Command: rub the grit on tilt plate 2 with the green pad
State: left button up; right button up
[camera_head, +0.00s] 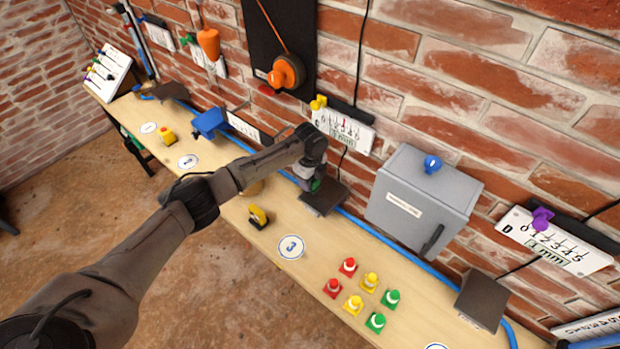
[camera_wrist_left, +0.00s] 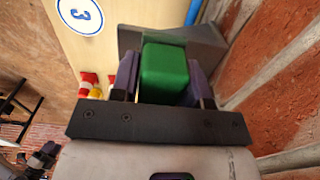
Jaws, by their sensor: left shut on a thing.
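My left gripper (camera_head: 314,182) reaches across the bench and is shut on the green pad. The pad (camera_wrist_left: 165,72) is a green block between the two dark fingers in the left wrist view; only a sliver shows in the head view. A dark grey plate (camera_head: 318,205) lies under the gripper at the wall side of the bench; it also shows beyond the pad in the left wrist view (camera_wrist_left: 207,45). I cannot read a number on this plate, tell whether the pad touches it, or see grit. My right gripper is not in view.
A disc marked 3 (camera_head: 291,247), a yellow-and-black item (camera_head: 258,216) and several red, yellow and green pieces (camera_head: 354,304) stand on the bench. A grey box (camera_head: 420,200) is on the wall side. A blue hose (camera_head: 385,235) runs along the back. Another dark plate (camera_head: 483,298) lies right.

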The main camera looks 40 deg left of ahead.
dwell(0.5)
pick_arm(q)
jog(key=shift+f, duration=0.55)
jog(key=shift+f+b, duration=0.4)
jog(key=shift+f, duration=0.1)
jog(key=shift+d, duration=0.1)
